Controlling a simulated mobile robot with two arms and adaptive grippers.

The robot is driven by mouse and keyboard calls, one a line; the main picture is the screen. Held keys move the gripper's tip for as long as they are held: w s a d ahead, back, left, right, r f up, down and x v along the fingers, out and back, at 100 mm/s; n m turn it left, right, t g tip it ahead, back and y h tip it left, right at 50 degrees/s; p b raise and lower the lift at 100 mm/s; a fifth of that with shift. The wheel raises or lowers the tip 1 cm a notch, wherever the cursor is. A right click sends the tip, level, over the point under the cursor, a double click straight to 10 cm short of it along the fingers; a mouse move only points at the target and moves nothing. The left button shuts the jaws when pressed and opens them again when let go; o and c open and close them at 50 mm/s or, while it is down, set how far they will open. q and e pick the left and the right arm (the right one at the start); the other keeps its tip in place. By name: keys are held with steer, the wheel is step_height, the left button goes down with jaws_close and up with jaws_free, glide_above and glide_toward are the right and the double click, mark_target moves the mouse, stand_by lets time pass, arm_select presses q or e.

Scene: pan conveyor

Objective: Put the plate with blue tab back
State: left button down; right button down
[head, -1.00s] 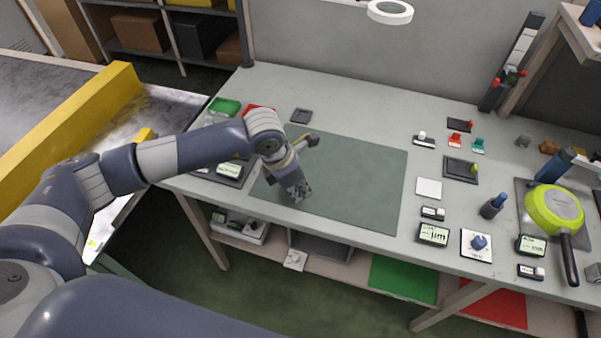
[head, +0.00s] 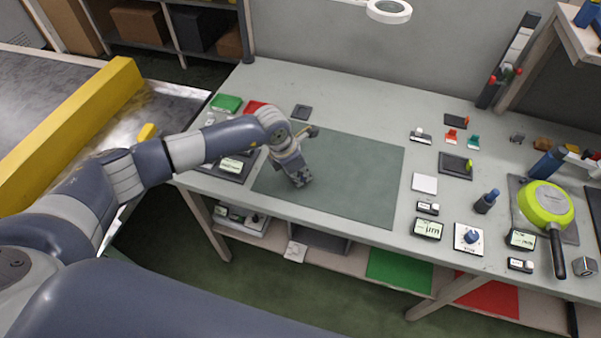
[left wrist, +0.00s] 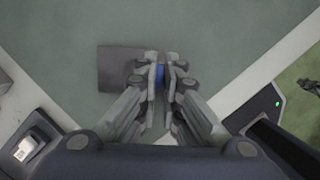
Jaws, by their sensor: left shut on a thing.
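The plate with the blue tab shows in the left wrist view as a flat dark grey square (left wrist: 116,68), over the green mat. Its blue tab (left wrist: 159,74) is between the fingertips of my left gripper (left wrist: 161,68), which is shut on it. In the head view my left gripper (head: 302,180) points down over the left part of the green mat (head: 350,185). The plate cannot be made out there. I cannot tell whether it touches the mat. My right gripper is in neither view now.
A green pan (head: 546,204) and several small labelled devices stand at the right. A conveyor with a yellow rail (head: 75,125) is at the left.

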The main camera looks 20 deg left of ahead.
arm_select(q)
steer(key=shift+f, duration=0.15)
steer(key=c, duration=1.8)
jaws_free()
steer(key=shift+r, duration=0.3)
steer(key=shift+b+v, duration=1.75)
steer(key=shift+v, duration=4.15)
steer(key=shift+s, duration=0.1)
